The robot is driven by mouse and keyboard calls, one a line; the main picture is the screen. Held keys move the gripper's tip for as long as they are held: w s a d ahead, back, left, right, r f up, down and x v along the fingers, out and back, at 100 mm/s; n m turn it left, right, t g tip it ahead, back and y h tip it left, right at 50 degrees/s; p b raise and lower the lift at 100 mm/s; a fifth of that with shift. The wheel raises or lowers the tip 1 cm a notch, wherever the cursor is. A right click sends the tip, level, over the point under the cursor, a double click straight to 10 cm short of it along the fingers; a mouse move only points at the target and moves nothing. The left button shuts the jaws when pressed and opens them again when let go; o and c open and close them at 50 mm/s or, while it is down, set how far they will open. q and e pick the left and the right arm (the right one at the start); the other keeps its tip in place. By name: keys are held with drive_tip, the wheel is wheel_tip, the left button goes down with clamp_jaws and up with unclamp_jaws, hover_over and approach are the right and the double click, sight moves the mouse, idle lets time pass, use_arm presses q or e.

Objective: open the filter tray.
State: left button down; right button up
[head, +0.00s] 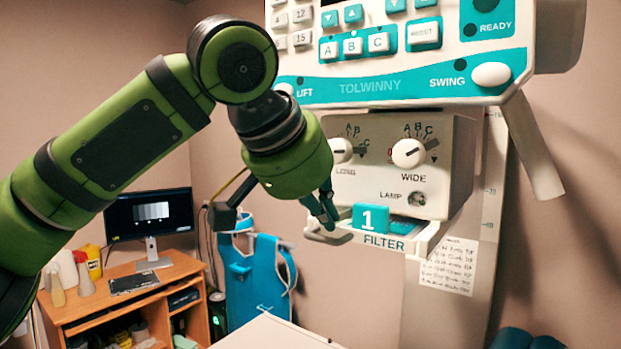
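The filter tray (425,240) is a white, shallow tray with a teal "FILTER" label, low on the white knob box (455,165). It juts out from under the box, and part of its inside shows. A teal block marked "1" (371,219) stands at its front. A grey handle (328,237) sticks out at its left end. My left gripper (326,214) points down at this handle, its dark fingers overlapping it in the head view. The gap between the fingers is not clear, nor whether they grip the handle. My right gripper is out of view.
The control panel (400,86) overhangs the box, close to my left arm. A white post (487,200) stands behind. A desk (120,300) with a monitor (150,213) is at the left, a blue apron (255,275) behind. A pale surface (275,333) lies below.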

use_arm(q)
drive_tip(key=shift+w+d+f, duration=0.2)
drive_tip(key=shift+w+f, duration=0.05)
drive_tip(key=shift+f, duration=0.25)
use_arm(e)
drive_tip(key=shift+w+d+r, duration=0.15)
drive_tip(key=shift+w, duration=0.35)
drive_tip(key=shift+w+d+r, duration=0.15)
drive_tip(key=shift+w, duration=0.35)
